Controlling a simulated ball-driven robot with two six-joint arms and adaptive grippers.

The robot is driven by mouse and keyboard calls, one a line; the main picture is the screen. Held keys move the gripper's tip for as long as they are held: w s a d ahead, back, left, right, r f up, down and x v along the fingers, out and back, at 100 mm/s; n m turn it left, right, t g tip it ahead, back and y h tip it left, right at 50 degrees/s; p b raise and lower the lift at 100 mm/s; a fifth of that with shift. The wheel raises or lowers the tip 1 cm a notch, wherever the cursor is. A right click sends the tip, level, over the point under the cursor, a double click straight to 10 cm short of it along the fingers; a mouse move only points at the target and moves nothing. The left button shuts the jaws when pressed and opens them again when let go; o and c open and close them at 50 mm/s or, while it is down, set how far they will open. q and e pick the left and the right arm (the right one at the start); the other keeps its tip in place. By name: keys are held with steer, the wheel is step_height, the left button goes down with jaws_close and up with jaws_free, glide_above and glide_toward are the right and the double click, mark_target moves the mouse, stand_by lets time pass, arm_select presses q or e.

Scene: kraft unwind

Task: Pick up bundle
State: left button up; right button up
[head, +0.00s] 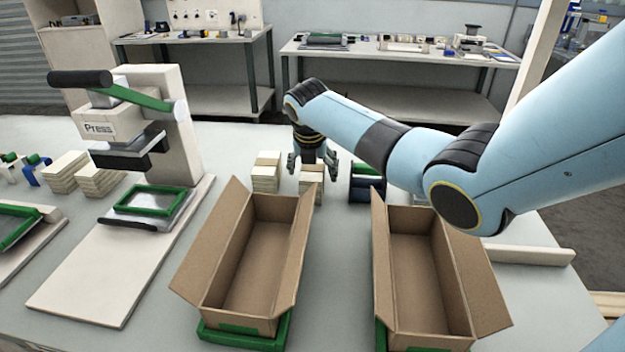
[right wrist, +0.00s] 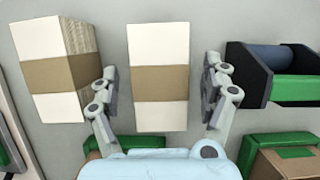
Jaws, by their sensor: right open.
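Two white bundles with brown paper bands stand side by side on the table behind the boxes. In the head view, my right gripper (head: 314,162) points down over the right bundle (head: 312,184). In the right wrist view, my right gripper (right wrist: 160,92) is open, with one finger on each side of that bundle (right wrist: 158,40). Small gaps show between the fingers and its sides. The left bundle (head: 265,172) stands just beside it and also shows in the wrist view (right wrist: 48,45). My left gripper is not in view.
Two open, empty cardboard boxes (head: 250,265) (head: 418,280) stand in front on green holders. A dark and green holder with a blue roll (head: 367,183) is right of the bundles.

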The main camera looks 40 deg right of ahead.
steer(key=shift+f, duration=0.2)
stand_by(0.6)
steer(key=c, duration=1.3)
